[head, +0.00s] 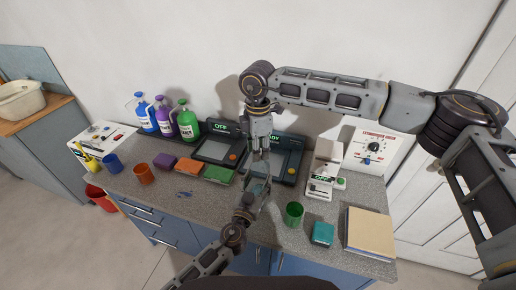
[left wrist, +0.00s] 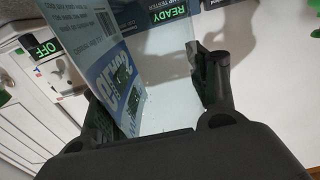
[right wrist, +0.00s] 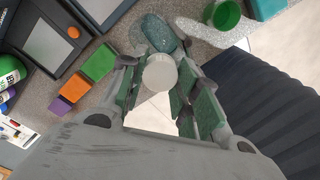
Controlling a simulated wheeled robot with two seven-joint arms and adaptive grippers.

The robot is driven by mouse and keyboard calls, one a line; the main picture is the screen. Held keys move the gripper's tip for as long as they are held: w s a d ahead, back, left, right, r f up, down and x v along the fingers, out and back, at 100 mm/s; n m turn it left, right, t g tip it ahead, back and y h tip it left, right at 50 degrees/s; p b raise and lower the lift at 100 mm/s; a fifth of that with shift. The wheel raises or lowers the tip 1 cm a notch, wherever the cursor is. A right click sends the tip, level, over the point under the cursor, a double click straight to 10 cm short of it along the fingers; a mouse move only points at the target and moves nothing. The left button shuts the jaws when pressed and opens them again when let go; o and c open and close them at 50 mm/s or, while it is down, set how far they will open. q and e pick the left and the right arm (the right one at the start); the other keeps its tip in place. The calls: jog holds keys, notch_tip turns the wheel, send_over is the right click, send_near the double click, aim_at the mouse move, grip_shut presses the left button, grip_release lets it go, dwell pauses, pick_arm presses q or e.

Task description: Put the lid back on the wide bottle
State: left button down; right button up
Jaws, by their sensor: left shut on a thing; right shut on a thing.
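In the left wrist view the bottle (left wrist: 165,60) is clear, with a blue and white label, between the fingers. My right gripper (head: 261,155) points down, just above the left one in the head view. It is shut on the round white lid (right wrist: 160,73), which shows between its fingers in the right wrist view. A bluish-green glassy shape (right wrist: 157,32), seemingly the bottle, lies beyond the lid. I cannot tell whether lid and bottle touch.
The counter (head: 165,185) carries a green cup (head: 294,213), a teal box (head: 323,233), a book (head: 368,232) and a white device (head: 324,175) to the right. The front left counter is mostly clear.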

jog(key=m, duration=0.4)
jog(key=shift+m, duration=0.4)
jog(key=o, duration=0.6)
jog(key=shift+r, duration=2.25)
